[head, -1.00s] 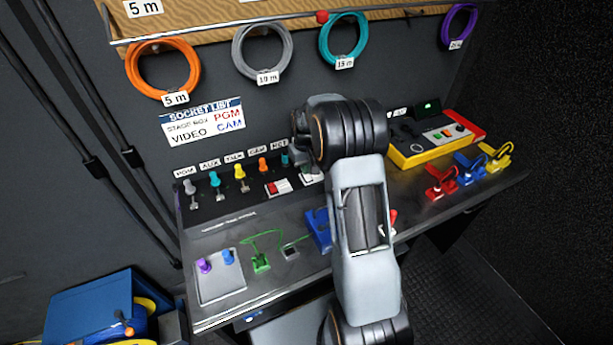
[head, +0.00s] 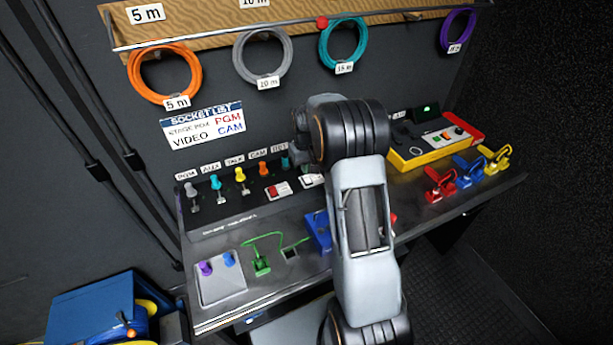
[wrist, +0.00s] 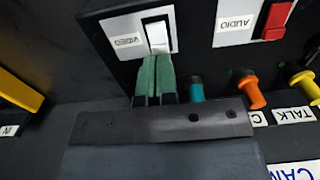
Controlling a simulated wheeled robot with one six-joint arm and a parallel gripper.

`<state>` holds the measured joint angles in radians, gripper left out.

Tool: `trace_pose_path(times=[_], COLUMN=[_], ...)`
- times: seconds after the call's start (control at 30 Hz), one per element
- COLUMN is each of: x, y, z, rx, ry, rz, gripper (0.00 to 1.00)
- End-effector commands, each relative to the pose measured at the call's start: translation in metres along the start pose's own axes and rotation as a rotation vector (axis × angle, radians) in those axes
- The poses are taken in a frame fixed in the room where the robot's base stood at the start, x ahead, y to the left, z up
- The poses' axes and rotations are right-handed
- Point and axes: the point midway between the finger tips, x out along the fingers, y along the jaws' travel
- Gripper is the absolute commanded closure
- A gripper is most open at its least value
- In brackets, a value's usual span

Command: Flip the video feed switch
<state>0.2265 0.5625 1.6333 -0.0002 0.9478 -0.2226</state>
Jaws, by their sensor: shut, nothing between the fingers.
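The video switch is a white rocker (wrist: 158,38) in a white frame, with a VIDEO label (wrist: 127,40) beside it in the wrist view. In the head view the white switch (head: 312,181) shows on the sloped panel, partly behind my arm. My gripper (wrist: 156,58) is shut, its two green fingers side by side with nothing between them. The fingertips are right at the near end of the rocker in the wrist view. I cannot tell if they touch it, or which way the rocker is set. In the head view my arm mostly hides the gripper.
A red audio switch (wrist: 275,20) is beside the video switch. A teal plug (wrist: 196,89), an orange plug (wrist: 252,93) and other coloured plugs line the panel close to the fingers. A yellow control box (head: 432,150) stands right of my arm. Coiled cables hang on the wall above.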

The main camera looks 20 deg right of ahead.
Motion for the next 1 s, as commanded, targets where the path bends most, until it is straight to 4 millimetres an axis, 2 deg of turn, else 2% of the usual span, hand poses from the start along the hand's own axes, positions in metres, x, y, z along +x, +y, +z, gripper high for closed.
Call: trace_pose_path(times=[0.03,0.5,1.0], x=[-0.008,-0.046,-0.047], y=[0.000,0.000,0.000], z=[0.000,0.000,0.000], rx=[0.000,0.000,0.000], ry=[0.001,0.002,0.002], rz=[0.000,0.000,0.000], gripper=[1.00,1.00,1.00])
